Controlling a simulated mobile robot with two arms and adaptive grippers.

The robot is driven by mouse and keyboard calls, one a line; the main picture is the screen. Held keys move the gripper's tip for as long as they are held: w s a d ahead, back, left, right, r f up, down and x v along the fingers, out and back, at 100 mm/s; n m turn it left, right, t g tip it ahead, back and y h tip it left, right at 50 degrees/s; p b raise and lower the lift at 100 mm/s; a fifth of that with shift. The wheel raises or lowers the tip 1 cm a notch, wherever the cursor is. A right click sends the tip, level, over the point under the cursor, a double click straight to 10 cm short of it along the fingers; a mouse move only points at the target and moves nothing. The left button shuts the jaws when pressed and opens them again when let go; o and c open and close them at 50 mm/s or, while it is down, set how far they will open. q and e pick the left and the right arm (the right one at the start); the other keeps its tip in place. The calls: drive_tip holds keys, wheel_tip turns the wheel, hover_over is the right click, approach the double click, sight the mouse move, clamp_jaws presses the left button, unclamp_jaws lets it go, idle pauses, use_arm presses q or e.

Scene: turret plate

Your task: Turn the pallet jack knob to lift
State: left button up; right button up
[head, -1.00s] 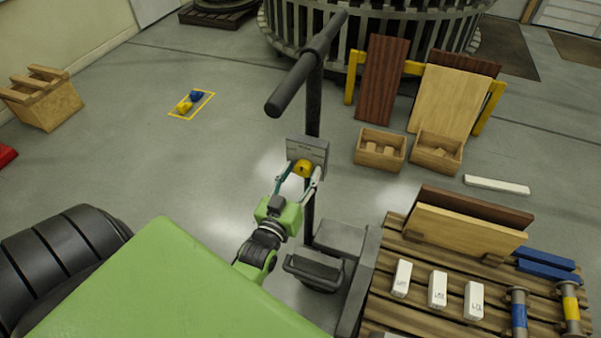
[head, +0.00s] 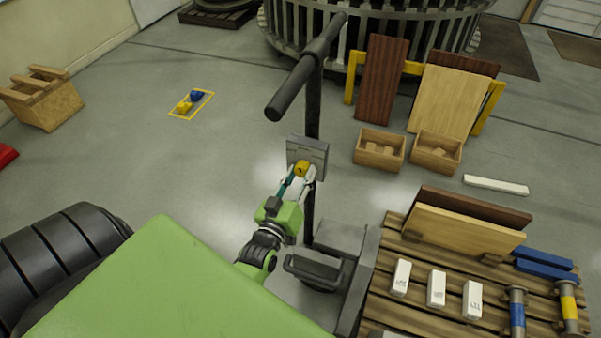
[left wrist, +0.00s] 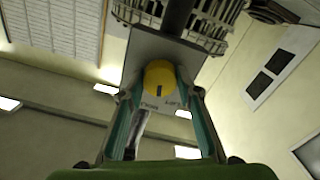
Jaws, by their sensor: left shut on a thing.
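The pallet jack's yellow knob (head: 301,169) sits on a grey panel (head: 307,150) on the jack's black column, below its T-shaped handle (head: 306,72). My left gripper (head: 299,177) is shut on the knob from the front and below. In the left wrist view the knob (left wrist: 159,78) lies between the two fingers (left wrist: 160,100), with a dark mark on its face pointing down. Lettering shows on the panel (left wrist: 150,47) below the knob, upside down and only partly legible. My right gripper is not in view.
The jack's base (head: 318,268) stands beside a wooden pallet (head: 395,237) carrying boards, white blocks and banded cylinders. Two wooden boxes (head: 380,148) and leaning boards (head: 382,80) stand behind. The floor left of the jack is largely clear.

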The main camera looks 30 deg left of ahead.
use_arm(q)
drive_tip(key=n, duration=0.3)
drive_tip(key=shift+n+p, duration=0.3)
drive_tip(key=shift+p, duration=0.1)
drive_tip(key=shift+n, duration=1.8)
drive_tip(key=o, duration=1.1)
drive_tip(key=v, duration=1.2)
